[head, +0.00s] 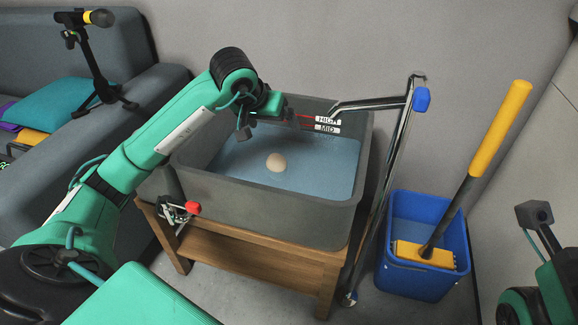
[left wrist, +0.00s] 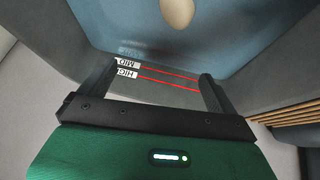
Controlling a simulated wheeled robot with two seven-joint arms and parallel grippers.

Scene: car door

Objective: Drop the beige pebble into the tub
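The beige pebble (head: 277,162) is inside the grey tub (head: 262,213), within the outline of the blue water. I cannot tell whether it floats or lies below the surface. It also shows at the top edge of the left wrist view (left wrist: 177,11), beyond my fingers and apart from them. My left gripper (head: 288,112) is over the back part of the tub, behind the pebble in the head view. In the left wrist view its two fingers (left wrist: 155,88) are wide apart with nothing between them. Part of my right arm shows at the lower right, but its fingers do not.
Red level lines with HIGH and MID labels (head: 327,124) mark the tub's back wall. The tub stands on a wooden stand (head: 250,262) with a red-handled valve (head: 193,208). A blue-ended metal bar (head: 388,160) and a blue bucket (head: 420,279) with a yellow-handled tool are at right.

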